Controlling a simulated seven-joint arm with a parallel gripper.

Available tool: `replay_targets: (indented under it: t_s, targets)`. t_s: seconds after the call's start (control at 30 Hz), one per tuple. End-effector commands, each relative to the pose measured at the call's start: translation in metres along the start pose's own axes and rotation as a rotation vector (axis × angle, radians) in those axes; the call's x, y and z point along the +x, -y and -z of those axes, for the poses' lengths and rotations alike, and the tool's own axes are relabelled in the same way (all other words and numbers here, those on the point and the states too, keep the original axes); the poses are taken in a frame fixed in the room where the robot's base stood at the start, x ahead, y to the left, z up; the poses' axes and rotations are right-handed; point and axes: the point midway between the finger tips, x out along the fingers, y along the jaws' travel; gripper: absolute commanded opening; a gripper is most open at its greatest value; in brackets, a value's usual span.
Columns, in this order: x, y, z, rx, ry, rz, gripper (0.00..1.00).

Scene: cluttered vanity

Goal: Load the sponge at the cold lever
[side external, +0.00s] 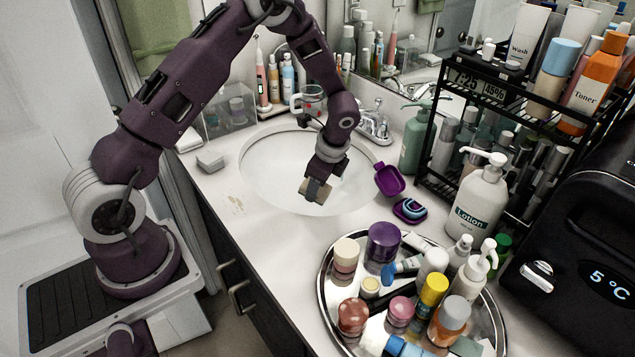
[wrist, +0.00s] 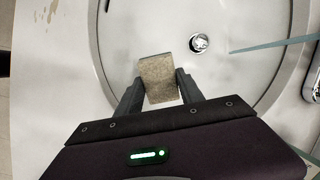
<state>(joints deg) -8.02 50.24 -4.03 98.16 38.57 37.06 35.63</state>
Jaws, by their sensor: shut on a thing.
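My gripper (side external: 316,187) is shut on a tan sponge (side external: 322,195). In the wrist view the sponge (wrist: 158,77) sits between the two fingers of my gripper (wrist: 157,90), over the near side of the white sink basin (wrist: 130,55). In the side view the basin (side external: 262,165) is oval and set in the counter. The chrome faucet (side external: 373,122) stands behind the basin, partly behind my arm. I cannot tell which of its levers is the cold one. The drain (wrist: 200,43) shows in the wrist view, beyond the sponge.
A round tray (side external: 326,285) crowded with bottles and jars fills the front counter. A black rack (side external: 432,140) stands at right.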

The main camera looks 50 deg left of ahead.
Motion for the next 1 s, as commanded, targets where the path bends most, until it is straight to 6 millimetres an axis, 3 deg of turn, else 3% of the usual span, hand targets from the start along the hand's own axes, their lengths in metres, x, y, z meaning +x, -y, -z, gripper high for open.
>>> replay_targets:
  t_s: [0.2,0.5,0.73,1.0]
  targets:
    - [0.040,0.024,-0.017,0.562,-0.024,0.217,0.12]
    - [0.051,0.037,-0.032,1.127,-0.085,0.491,0.12]
    - [0.050,0.044,-0.030,1.232,-0.104,0.552,0.12]
    - [0.059,0.076,-0.020,1.228,-0.105,0.550,0.12]
